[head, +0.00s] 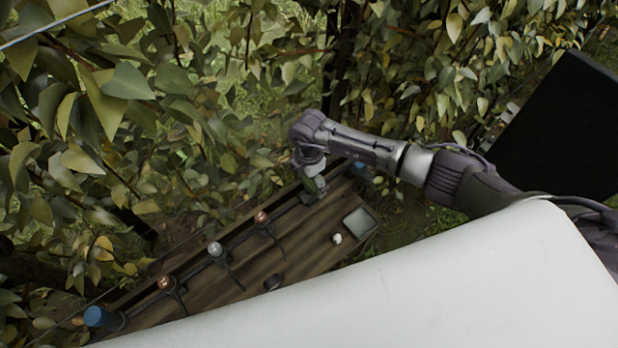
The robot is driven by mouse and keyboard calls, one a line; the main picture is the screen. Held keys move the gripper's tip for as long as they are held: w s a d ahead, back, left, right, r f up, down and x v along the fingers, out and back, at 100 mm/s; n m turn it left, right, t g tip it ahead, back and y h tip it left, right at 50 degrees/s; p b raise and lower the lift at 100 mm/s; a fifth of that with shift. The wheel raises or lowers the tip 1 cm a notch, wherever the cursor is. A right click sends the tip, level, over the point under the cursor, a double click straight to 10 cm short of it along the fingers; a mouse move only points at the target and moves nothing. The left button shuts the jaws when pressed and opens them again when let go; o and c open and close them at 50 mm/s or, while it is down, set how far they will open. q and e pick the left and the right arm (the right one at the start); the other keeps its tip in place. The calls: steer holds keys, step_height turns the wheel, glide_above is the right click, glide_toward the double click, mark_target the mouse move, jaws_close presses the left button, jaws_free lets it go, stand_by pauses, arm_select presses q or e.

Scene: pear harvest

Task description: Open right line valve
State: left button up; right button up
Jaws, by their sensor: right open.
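A dark pipe line with several small fittings runs along a wooden board (300,252). It carries a copper-coloured fitting (167,282), a silver one (215,248) and another copper-coloured one (261,217). A blue cap (95,316) sits at the near left end and a blue part (360,167) shows at the far right end. I cannot tell for sure which part is the right line valve. My right gripper (316,186) is open over the far right part of the line, and it hides what lies beneath it. Contact cannot be told. My left gripper is not in view.
A grey square tray (359,222), a small white round thing (337,239) and a dark round thing (272,283) are on the board. Leafy branches (110,130) crowd the left and top. A large black panel (565,125) stands at right.

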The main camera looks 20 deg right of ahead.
steer(key=c, duration=1)
